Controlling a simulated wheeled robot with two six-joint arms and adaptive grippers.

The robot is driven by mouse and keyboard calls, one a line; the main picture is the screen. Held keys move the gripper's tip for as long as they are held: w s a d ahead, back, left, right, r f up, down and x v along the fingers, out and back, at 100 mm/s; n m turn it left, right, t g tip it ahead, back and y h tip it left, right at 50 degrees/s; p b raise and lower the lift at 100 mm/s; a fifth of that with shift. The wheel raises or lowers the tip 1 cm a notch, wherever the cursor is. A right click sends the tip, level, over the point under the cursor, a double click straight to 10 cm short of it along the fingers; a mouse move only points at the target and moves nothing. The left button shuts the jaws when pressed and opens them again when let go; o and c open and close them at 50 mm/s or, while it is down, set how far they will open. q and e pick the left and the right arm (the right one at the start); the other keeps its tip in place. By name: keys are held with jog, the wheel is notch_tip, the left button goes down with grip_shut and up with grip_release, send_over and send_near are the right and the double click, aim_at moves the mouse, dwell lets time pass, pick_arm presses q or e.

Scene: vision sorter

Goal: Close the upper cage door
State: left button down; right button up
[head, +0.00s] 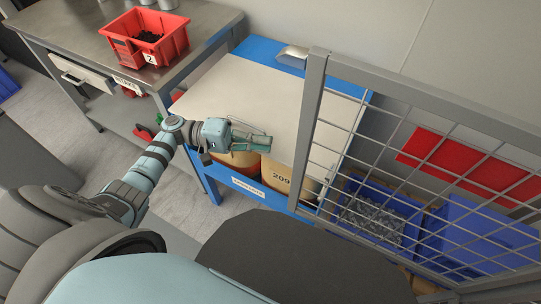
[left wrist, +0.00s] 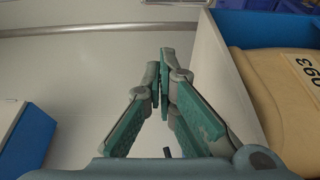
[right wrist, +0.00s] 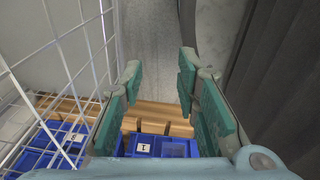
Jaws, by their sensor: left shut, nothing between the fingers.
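The wire-mesh cage door (head: 312,115) with its grey frame fills the right of the head view and stands in front of blue bins. I cannot tell whether it is the upper one or how far it is open. White mesh (right wrist: 55,72) also shows at the left of the right wrist view, beside my right gripper (right wrist: 160,75), which is open with nothing between its fingers. My left gripper (head: 255,142) is shut and empty, over the front edge of the blue rack and apart from the mesh; it also shows in the left wrist view (left wrist: 165,65).
A red bin (head: 146,38) sits on the metal table (head: 70,28) at the left. Blue bins (head: 375,210) lie behind the mesh.

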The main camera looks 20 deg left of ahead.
pick_arm(q)
jog(key=x, duration=0.5)
jog(key=p+x, duration=0.1)
jog(key=x, duration=0.2)
jog(key=shift+s+d+r, duration=0.1)
jog(key=shift+s+d, duration=0.1)
jog(key=shift+d, duration=0.2)
jog(key=s, duration=0.2)
jog(key=s+p, duration=0.1)
jog(key=shift+s+a, duration=0.25)
jog(key=shift+s, duration=0.15)
